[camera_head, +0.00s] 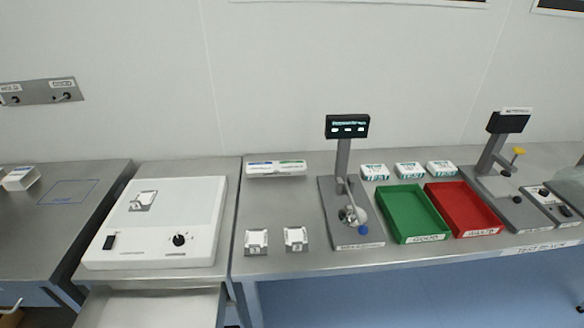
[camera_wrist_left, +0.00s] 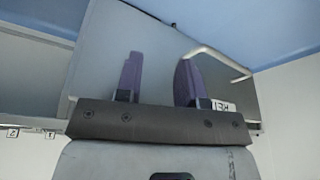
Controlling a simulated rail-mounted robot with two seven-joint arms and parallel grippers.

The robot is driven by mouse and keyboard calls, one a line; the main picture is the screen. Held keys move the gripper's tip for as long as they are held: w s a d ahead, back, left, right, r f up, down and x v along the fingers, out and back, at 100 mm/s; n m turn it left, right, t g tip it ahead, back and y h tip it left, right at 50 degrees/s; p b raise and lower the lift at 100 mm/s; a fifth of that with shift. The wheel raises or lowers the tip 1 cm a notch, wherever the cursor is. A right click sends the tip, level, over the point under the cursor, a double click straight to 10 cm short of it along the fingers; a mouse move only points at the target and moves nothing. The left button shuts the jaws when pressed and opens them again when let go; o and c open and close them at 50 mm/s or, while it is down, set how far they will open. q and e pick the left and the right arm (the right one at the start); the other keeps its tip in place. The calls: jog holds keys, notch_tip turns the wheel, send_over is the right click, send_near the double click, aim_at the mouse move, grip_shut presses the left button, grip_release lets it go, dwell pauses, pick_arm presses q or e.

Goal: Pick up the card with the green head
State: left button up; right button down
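A white flat holder or pack (camera_head: 276,168) lies at the back of the middle steel table in the head view. Its top edge has a blue strip at the left and a green strip (camera_head: 291,162) at the right. The green strip may be the green head of a card, but it is too small to tell. My left gripper (camera_wrist_left: 158,68) shows in the left wrist view with its two purple fingers apart and nothing between them. It faces a grey panel with a bent light handle, away from the cards. Neither gripper shows in the head view.
A white device (camera_head: 155,222) with a knob stands left of the holder. Two small labelled stands (camera_head: 256,242) sit in front of it. A tester with a screen (camera_head: 347,127), a green tray (camera_head: 412,213) and a red tray (camera_head: 463,208) stand to the right. Bare steel surrounds the small stands.

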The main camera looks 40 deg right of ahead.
pick_arm(q)
jog(key=o, duration=1.2)
jog(key=shift+r, duration=0.1)
